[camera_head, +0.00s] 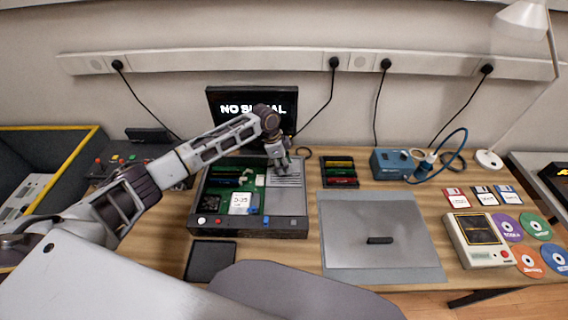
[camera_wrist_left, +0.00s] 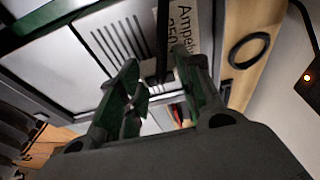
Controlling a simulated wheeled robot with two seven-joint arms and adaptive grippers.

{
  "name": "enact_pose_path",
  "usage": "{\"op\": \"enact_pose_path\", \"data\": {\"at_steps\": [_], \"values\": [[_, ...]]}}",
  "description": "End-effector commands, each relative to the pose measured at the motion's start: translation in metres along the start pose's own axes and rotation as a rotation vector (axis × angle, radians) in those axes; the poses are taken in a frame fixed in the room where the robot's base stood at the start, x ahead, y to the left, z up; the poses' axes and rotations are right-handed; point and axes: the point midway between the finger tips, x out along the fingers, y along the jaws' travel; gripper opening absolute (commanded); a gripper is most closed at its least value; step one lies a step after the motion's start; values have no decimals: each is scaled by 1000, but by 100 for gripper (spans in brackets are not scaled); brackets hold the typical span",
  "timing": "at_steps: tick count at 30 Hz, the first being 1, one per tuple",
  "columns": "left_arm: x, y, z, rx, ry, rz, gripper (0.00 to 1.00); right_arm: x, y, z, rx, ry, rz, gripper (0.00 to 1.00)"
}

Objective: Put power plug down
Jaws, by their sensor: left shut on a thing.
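My left gripper (camera_head: 279,163) is over the back right part of an open computer case (camera_head: 285,222), above its grey slotted power supply (camera_head: 285,181). In the left wrist view, the gripper (camera_wrist_left: 155,82) is shut on a dark power plug (camera_wrist_left: 162,70), with a black cable running up from it. The plug is mostly hidden by the fingers, and I cannot make it out in the head view. The slotted unit (camera_wrist_left: 122,42) with its printed label lies just beyond the fingertips. I cannot tell whether the plug touches it. My right gripper is not in view.
A monitor (camera_head: 228,108) reading "NO SIGNAL" stands behind the case. A tray of coloured modules (camera_head: 340,186) and a blue box (camera_head: 392,165) are to the right. A grey mat (camera_head: 350,220) lies in front with a small black item (camera_head: 379,240). Black cables hang from the wall sockets.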

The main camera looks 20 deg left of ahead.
Motion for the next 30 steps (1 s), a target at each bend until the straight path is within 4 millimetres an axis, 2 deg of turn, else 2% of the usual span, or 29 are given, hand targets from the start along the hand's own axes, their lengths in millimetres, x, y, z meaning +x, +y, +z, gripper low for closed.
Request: {"op": "enact_pose_path", "data": {"at_steps": [15, 16, 21, 30], "values": [[7, 0, 2, 0, 0, -1, 19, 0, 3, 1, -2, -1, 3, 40], [7, 0, 2, 0, 0, -1, 36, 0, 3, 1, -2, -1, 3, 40], [7, 0, 2, 0, 0, -1, 57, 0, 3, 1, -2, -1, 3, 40], [7, 0, 2, 0, 0, -1, 57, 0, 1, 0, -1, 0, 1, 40]]}}
